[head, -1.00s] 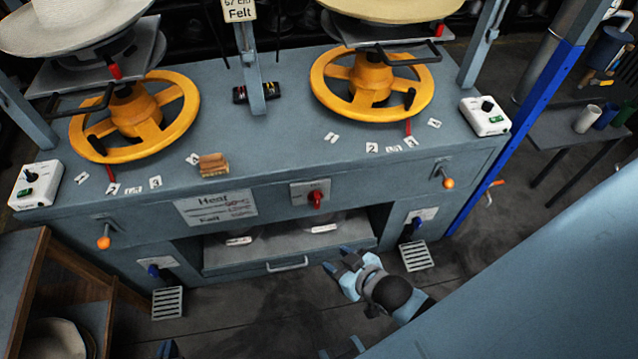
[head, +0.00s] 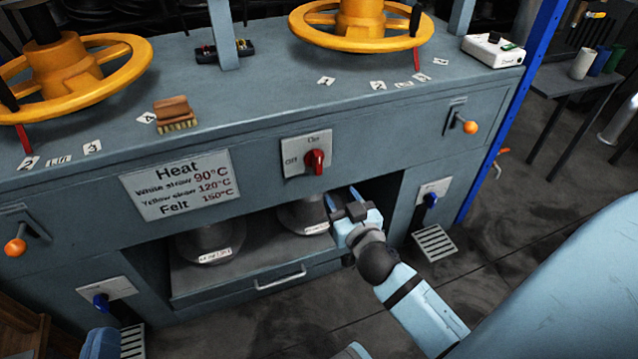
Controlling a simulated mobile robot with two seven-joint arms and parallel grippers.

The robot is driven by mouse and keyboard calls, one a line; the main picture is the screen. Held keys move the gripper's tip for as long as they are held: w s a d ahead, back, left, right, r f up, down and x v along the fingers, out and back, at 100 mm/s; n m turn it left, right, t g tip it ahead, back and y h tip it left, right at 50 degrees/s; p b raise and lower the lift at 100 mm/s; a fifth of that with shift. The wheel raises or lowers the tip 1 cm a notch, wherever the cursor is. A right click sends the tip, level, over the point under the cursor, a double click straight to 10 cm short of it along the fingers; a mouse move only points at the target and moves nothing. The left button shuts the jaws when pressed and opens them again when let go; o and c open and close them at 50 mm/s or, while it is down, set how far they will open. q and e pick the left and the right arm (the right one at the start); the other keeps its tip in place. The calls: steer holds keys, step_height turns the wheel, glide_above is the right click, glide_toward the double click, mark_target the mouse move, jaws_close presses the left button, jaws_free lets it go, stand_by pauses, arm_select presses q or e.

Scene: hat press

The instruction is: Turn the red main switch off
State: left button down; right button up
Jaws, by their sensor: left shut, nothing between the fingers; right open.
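The red main switch (head: 314,161) is a knob on a pale plate (head: 294,160) on the front panel of the blue-grey cabinet. The plate reads "Off" at the left and "On" at the top. The knob looks roughly upright, towards "On". My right gripper (head: 342,197) is open and empty, below and a little right of the switch, its fingers pointing up. It is apart from the knob.
A heat sign (head: 182,184) is left of the switch. An orange-knobbed lever (head: 469,127) sticks out at the right. Below is an open shelf with hat forms (head: 210,243) and a drawer handle (head: 280,277). Yellow handwheels (head: 362,25) and a brush (head: 175,115) are on top.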

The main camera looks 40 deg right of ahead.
mark_target(319, 162)
steer(key=b+x, duration=0.1)
steer(key=x, duration=0.6)
steer(key=b+x, duration=0.1)
steer(key=x, duration=0.6)
steer(key=shift+d+f, duration=0.1)
steer(key=shift+d, duration=0.15)
arm_select(q)
steer(key=shift+d+f+g, duration=0.2)
steer(key=shift+f+g, duration=0.2)
steer(key=shift+f, duration=0.75)
arm_select(e)
jaws_close()
